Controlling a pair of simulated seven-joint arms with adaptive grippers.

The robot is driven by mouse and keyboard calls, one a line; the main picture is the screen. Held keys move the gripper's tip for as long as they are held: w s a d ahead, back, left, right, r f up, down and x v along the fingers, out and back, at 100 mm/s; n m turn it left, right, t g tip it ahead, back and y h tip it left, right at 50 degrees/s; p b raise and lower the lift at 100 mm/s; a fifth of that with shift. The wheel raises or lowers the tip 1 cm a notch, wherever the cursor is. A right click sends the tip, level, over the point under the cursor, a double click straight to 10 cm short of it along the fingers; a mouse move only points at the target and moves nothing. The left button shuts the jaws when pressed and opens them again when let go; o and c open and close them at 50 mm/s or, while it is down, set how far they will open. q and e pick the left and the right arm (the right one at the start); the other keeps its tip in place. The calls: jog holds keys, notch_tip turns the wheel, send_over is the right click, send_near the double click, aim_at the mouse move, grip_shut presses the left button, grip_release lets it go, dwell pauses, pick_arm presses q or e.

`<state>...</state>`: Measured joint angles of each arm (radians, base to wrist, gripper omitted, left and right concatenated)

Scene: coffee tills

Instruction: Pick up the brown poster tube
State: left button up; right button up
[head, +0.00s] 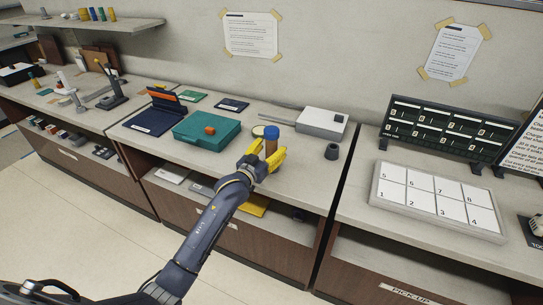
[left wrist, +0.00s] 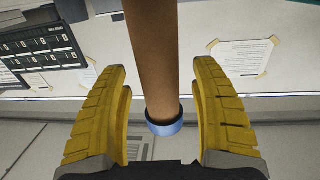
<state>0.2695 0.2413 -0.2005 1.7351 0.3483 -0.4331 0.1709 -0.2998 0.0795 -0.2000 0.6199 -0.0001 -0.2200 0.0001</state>
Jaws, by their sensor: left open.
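The brown poster tube (head: 271,146) stands upright on the middle counter, with a blue cap on its top end. My left gripper (head: 263,160) is at the tube, its yellow fingers open around it. In the left wrist view the brown tube (left wrist: 152,55) runs between the two spread fingers (left wrist: 165,110), with a gap visible on each side. A blue band (left wrist: 165,125) rings the tube's near end there. The tube's lower end is partly hidden by the fingers in the head view. My right gripper is not in view.
A teal case (head: 206,133) with an orange piece on it lies left of the tube. A white box (head: 321,122) and a small dark cylinder (head: 332,151) are to the right. A numbered white panel (head: 437,200) and a black board (head: 445,128) occupy the right counter.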

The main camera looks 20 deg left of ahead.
pick_arm(q)
jog(key=shift+w, duration=0.4)
jog(key=c, duration=1.3)
